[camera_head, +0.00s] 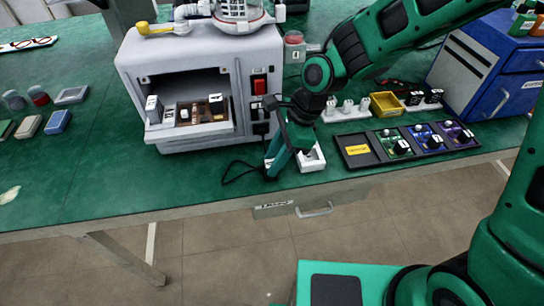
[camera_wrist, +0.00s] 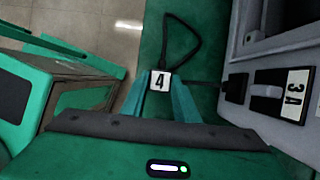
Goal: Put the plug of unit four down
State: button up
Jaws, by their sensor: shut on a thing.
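My gripper (camera_head: 272,168) is at the front of the green table, just right of the white machine (camera_head: 190,62). In the wrist view, the fingers of my gripper (camera_wrist: 160,88) are shut on a plug (camera_wrist: 159,80) with a white face marked 4. A black cable (camera_wrist: 183,32) loops away from the plug over the green surface. In the head view the cable (camera_head: 238,165) curls left of my fingers, and the plug itself is mostly hidden. I cannot tell whether the plug touches the table.
A yellow bin (camera_head: 386,104) and blue cabinet (camera_head: 480,65) stand behind. The table's front edge is near.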

jog(key=o, duration=1.1)
jog(key=shift+c, duration=0.2)
jog(key=v, duration=1.2)
jog(key=shift+r, duration=0.15)
